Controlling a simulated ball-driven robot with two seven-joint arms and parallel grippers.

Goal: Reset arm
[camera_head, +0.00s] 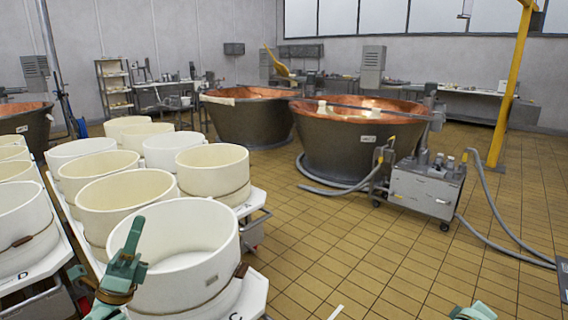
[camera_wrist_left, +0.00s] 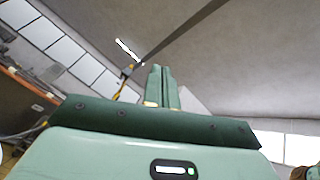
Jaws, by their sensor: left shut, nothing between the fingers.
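My left gripper (camera_head: 136,226) is at the lower left of the head view, in front of a large white tub (camera_head: 205,278). Its fingers point up and lie together, shut and empty. In the left wrist view the two green fingers (camera_wrist_left: 162,84) stand side by side against the ceiling, with no object between them. A small teal part of my right arm (camera_head: 473,312) shows at the bottom edge of the head view. Too little of it shows to tell how that gripper stands.
Several white tubs (camera_head: 127,200) stand on carts at the left. Two copper-lined vats (camera_head: 345,145) stand further back. A metal pump cart (camera_head: 427,188) with grey hoses and a yellow post (camera_head: 511,85) are at the right. The tiled floor (camera_head: 340,240) in the middle is mostly clear.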

